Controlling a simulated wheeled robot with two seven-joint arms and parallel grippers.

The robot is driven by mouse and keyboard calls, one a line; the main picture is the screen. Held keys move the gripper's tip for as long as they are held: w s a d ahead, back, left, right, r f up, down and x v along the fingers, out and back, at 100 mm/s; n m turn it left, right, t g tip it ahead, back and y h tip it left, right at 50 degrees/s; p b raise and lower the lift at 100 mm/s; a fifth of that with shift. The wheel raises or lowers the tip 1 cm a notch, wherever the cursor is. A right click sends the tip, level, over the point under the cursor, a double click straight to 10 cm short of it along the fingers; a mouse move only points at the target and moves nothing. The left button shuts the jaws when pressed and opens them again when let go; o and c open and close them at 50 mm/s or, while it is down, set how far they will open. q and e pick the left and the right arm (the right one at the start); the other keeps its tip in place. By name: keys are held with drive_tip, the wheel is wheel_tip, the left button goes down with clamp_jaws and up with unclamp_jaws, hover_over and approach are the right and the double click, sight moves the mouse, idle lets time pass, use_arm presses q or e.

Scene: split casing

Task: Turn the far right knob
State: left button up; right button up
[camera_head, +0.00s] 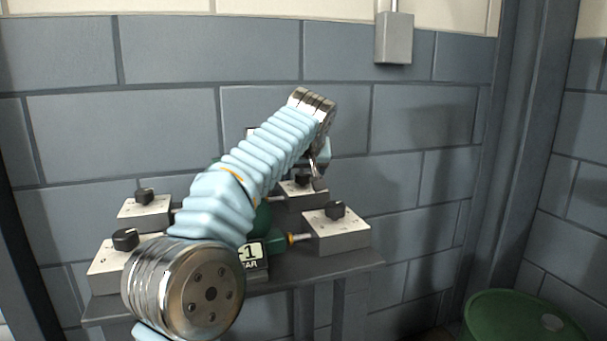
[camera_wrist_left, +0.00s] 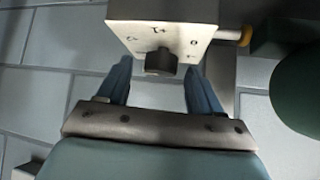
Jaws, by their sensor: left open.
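The far right knob (camera_head: 303,179) is black and sits on a pale block (camera_head: 296,196) at the back right of the bench, partly hidden by my left arm. My left gripper (camera_head: 317,172) is above and just beside it. In the left wrist view, a black knob (camera_wrist_left: 160,62) on a pale block (camera_wrist_left: 150,30) with small markings shows between the two open fingers. The fingers stand on either side of it with small gaps. I cannot tell how far down they reach along the knob. My right gripper is not in view.
A near right block (camera_head: 337,236) and two left blocks (camera_head: 144,214) (camera_head: 108,268) carry similar black knobs. The green casing (camera_head: 262,222) between them is mostly behind my arm. A grey block wall is behind. A green drum (camera_head: 520,318) stands at lower right.

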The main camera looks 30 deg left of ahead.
use_arm(q)
drive_tip(key=shift+w+a+f, duration=0.15)
drive_tip(key=shift+w+f, duration=0.1)
drive_tip(key=c, duration=1.1)
drive_tip(key=shift+o, duration=0.2)
drive_tip(key=shift+w+r+n+g+y+p, duration=0.1)
drive_tip(key=shift+r+n+g+y+p, duration=0.1)
drive_tip(key=shift+n+g+y+p, duration=0.75)
drive_tip(key=n+p, duration=0.1)
drive_tip(key=n+g+p, duration=0.1)
drive_tip(key=n, duration=0.1)
drive_tip(key=shift+w+d+y, duration=0.1)
drive_tip(key=shift+d+y, duration=0.1)
drive_tip(key=shift+y, duration=0.15)
drive_tip(key=shift+f+n+g+y+p, duration=0.1)
drive_tip(key=shift+n+g+y+p, duration=0.3)
drive_tip(key=shift+n+g+p, duration=0.6)
drive_tip(key=shift+n, duration=0.35)
